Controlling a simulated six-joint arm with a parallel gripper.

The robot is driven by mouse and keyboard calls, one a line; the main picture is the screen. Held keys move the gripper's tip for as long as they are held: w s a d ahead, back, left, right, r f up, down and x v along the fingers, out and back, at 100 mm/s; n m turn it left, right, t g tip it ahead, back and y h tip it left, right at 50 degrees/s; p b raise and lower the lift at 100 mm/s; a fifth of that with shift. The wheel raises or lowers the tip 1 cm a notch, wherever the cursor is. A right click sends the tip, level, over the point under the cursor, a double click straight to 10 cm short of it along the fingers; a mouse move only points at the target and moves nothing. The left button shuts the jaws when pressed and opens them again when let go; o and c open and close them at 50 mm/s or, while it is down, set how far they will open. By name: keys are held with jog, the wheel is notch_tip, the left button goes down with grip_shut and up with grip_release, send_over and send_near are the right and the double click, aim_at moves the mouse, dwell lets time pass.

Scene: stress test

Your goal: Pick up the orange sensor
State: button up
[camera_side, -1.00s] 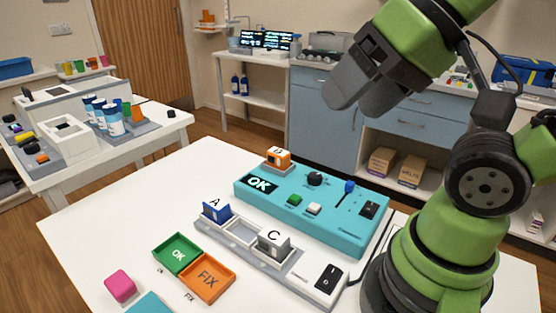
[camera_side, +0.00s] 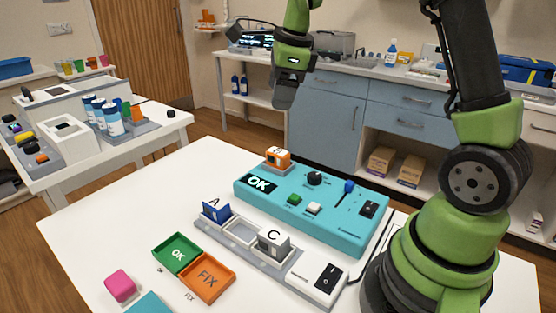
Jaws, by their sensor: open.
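The orange sensor (camera_side: 278,154) is a small orange block with a white face and a dark letter, likely B. It sits upright on a small stand at the back left corner of the teal panel (camera_side: 330,233). My gripper (camera_side: 284,100) hangs above it with dark fingers pointing down, open and empty. It is apart from the sensor.
A green OK tray (camera_side: 178,253) and an orange FIX tray (camera_side: 208,277) lie in front, near a pink cube (camera_side: 120,285). The table's left part is clear.

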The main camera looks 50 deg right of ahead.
jog(key=w+d+f+m, duration=0.1)
jog(key=d+f+m, duration=0.1)
jog(key=w+d+f+m+g, duration=0.1)
jog(key=f+m, duration=0.2)
jog(key=w+d+f+m, duration=0.1)
jog(key=d+f+m, duration=0.1)
jog(key=f, duration=0.1)
jog(key=shift+d+f+m+g, duration=0.1)
jog(key=shift+d+m+g, duration=0.2)
jog(key=shift+d+m, duration=0.1)
send_over(278, 151)
jog(key=s, duration=0.1)
notch_tip(278, 151, down, 4)
jog(key=shift+s+d+f, duration=0.1)
jog(key=shift+d+f, duration=0.05)
jog(key=shift+f, duration=0.1)
jog(key=f, duration=0.2)
jog(key=w+f, duration=0.1)
jog(key=f, duration=0.2)
jog(key=shift+w+f, duration=0.1)
jog(key=shift+f, duration=0.2)
jog(key=c, duration=1.1)
